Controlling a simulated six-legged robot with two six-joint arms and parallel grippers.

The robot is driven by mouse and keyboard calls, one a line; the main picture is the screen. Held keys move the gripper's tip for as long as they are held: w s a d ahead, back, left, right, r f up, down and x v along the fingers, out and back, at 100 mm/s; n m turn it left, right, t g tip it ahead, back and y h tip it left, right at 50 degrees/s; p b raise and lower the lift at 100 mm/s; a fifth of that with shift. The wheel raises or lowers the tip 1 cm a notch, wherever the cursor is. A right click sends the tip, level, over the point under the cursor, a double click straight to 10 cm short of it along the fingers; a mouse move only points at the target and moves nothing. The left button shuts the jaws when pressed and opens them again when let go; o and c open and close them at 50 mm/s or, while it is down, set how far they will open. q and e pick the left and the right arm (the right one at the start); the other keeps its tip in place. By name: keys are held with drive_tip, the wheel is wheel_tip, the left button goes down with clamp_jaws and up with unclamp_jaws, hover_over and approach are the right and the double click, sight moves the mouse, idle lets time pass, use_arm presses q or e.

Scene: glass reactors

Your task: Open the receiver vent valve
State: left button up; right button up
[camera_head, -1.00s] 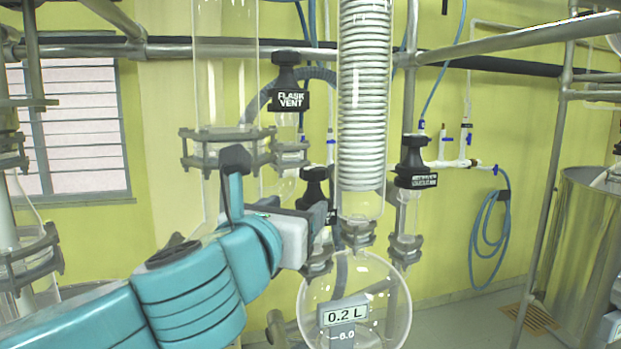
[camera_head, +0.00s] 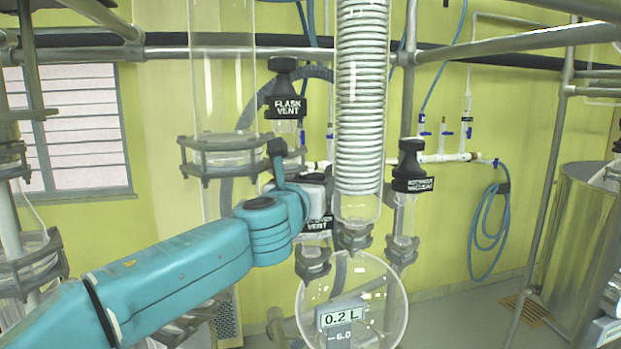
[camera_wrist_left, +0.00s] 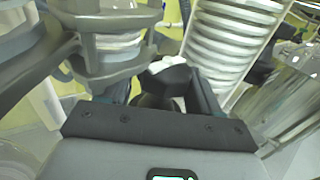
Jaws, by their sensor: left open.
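The receiver vent valve (camera_head: 318,223) is a black valve above the round glass receiver (camera_head: 385,320). Only the lower part of its label, ending in "VENT", shows below my gripper in the head view. My left gripper (camera_head: 316,186) is at the valve's top and hides its knob there. In the left wrist view, the black valve knob (camera_wrist_left: 166,82) sits between the two open fingers of my left gripper (camera_wrist_left: 165,95). I cannot tell whether the fingers touch it. My right gripper is not in view.
The coiled condenser (camera_head: 361,100) stands close to the right of my gripper. The flask vent valve (camera_head: 285,92) is above it, and a clamped glass column (camera_head: 222,150) is to the left. Another black labelled valve (camera_head: 411,168) stands to the right.

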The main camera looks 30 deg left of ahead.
use_arm(q)
drive_tip(key=shift+w+a+r, duration=0.1)
drive_tip(key=shift+d, duration=0.35)
drive_tip(key=shift+w+a, duration=0.1)
drive_tip(key=shift+a, duration=0.15)
drive_tip(key=c, duration=0.7)
drive_tip(key=shift+d, duration=0.1)
idle(0.3)
drive_tip(key=o, duration=0.7)
drive_tip(key=shift+s, duration=0.2)
